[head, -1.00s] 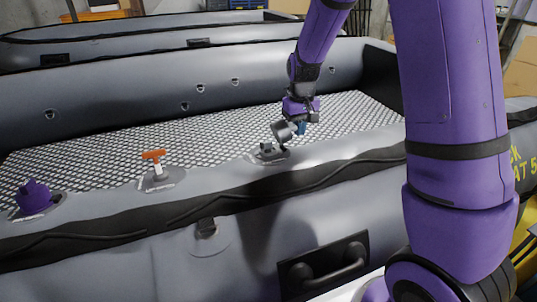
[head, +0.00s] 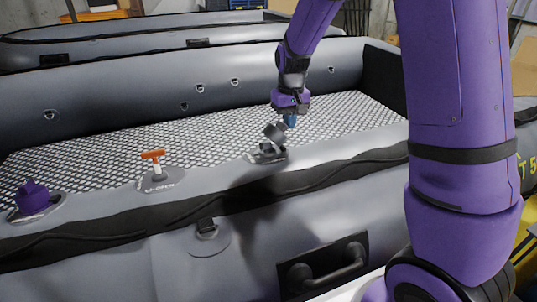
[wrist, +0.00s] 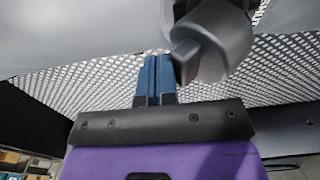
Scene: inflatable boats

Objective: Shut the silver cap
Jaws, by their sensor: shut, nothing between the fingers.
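The silver cap (head: 275,131) is a grey hinged lid on a valve on the boat's near tube. It stands tilted up above its valve base (head: 264,154), partly open. In the wrist view the cap (wrist: 222,38) is large at the top, just right of the fingertips. My gripper (head: 290,121) has blue fingers, pressed together and empty. It is on the far right side of the cap, close to it or touching; I cannot tell which. In the wrist view my gripper (wrist: 157,64) points up beside a blocky tab of the cap (wrist: 184,51).
An orange T-handle valve (head: 153,162) and a purple cap (head: 33,197) sit on the same tube to the left. A black carry handle (head: 325,266) is on the near side. The boat's patterned floor (head: 215,137) is clear behind the valves.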

